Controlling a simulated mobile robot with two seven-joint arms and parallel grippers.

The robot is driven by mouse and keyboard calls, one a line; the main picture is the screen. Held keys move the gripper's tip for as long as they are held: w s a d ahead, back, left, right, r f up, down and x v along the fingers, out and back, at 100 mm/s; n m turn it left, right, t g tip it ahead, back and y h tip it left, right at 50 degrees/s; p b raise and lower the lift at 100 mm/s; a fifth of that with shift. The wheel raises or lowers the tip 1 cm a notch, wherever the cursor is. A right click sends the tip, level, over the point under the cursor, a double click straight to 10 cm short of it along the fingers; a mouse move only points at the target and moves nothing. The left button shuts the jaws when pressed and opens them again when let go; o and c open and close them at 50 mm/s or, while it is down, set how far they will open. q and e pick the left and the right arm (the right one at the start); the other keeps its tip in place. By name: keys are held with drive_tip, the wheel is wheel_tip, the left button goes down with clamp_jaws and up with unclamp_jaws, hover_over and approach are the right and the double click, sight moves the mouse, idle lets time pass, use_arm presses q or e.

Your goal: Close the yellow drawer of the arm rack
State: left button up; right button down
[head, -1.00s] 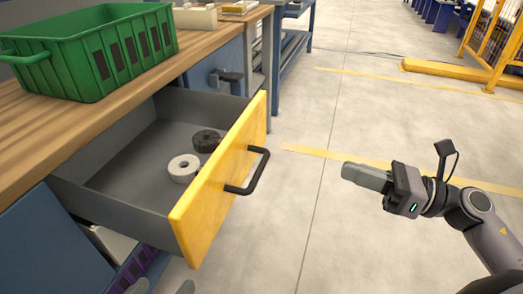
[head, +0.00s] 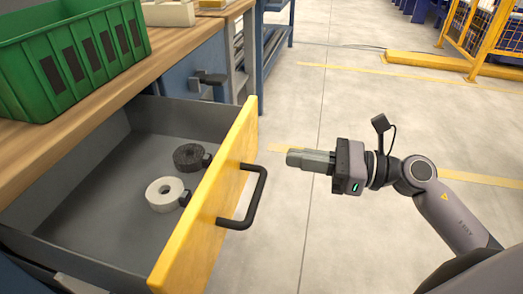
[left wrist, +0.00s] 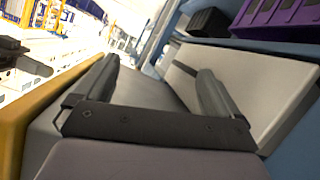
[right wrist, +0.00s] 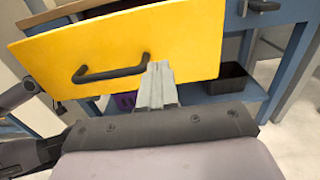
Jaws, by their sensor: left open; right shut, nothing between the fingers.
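The yellow drawer front (head: 212,200) stands pulled out from the bench, so the drawer is open. Its black handle (head: 257,197) faces right. Inside the grey drawer lie a white roll (head: 163,196) and a dark roll (head: 188,157). My right gripper (head: 291,158) is shut and empty, to the right of the handle with a gap between. In the right wrist view the shut fingertips (right wrist: 160,68) appear just right of the handle (right wrist: 108,74), before the yellow front (right wrist: 125,45). My left gripper (left wrist: 158,80) is open and empty in its wrist view; the head view does not show it.
A green crate (head: 70,55) stands on the wooden bench top (head: 150,80) above the drawer. A purple bin (left wrist: 280,20) shows in the left wrist view. The floor (head: 300,110) right of the drawer is clear.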

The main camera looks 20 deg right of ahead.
sight(245, 150)
drive_tip(key=x, duration=0.7)
drive_tip(key=shift+w+a, duration=0.15)
drive_tip(key=shift+a, duration=0.1)
use_arm(q)
drive_tip(key=shift+a+f, duration=0.1)
use_arm(e)
drive_tip(key=shift+w, duration=0.1)
